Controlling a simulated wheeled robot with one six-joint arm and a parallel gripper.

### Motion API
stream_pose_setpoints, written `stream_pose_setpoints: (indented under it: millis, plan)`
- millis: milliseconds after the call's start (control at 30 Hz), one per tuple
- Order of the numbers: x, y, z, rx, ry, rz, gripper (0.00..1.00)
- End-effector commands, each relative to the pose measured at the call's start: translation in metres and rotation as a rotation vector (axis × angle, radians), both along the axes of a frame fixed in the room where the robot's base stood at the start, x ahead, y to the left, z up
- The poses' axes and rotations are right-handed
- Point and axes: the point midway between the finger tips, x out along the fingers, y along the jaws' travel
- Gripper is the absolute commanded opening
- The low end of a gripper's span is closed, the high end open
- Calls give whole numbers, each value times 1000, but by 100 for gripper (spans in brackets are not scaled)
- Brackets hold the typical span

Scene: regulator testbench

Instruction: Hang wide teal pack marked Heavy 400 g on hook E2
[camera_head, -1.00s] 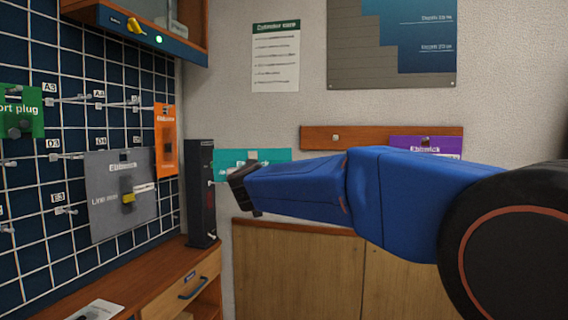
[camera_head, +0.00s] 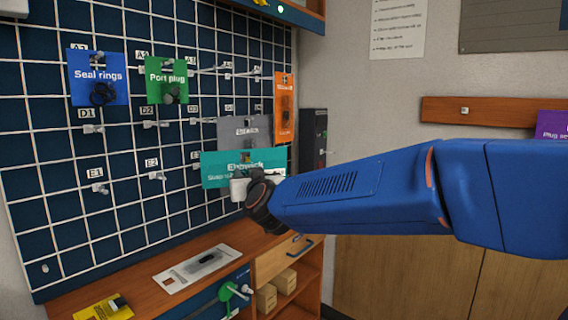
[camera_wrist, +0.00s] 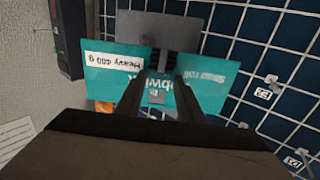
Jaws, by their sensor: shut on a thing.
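The wide teal pack (camera_head: 222,169) is held in front of the grid board, right of hook E2 (camera_head: 157,176). In the wrist view the teal pack (camera_wrist: 112,68) appears upside down, with a white "Heavy 400 g" label at its left. My gripper (camera_wrist: 158,92) is shut on the pack's middle. In the head view my gripper (camera_head: 245,186) is partly hidden by my wrist. Hook E2 sticks out of the board below its label and looks empty. The pack is apart from this hook.
A blue Seal rings pack (camera_head: 99,78) and a green Port plug pack (camera_head: 167,80) hang above. Hook E1 (camera_head: 99,188) looks empty. A wooden bench (camera_head: 150,270) lies below.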

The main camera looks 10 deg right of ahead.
Motion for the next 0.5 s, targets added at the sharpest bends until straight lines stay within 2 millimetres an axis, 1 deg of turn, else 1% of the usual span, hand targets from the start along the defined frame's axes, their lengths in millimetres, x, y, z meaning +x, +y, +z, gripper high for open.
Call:
stream_pose_setpoints:
  millis: [33,200,300,400,500]
  plan:
    - [-7,20,-4,1,0,35,0]
    - [-30,80,-19,2,4,143,0]
    - [-45,111,-28,3,7,201,0]
    - [-59,136,-34,5,9,250,0]
    - [-70,153,-39,5,11,285,0]
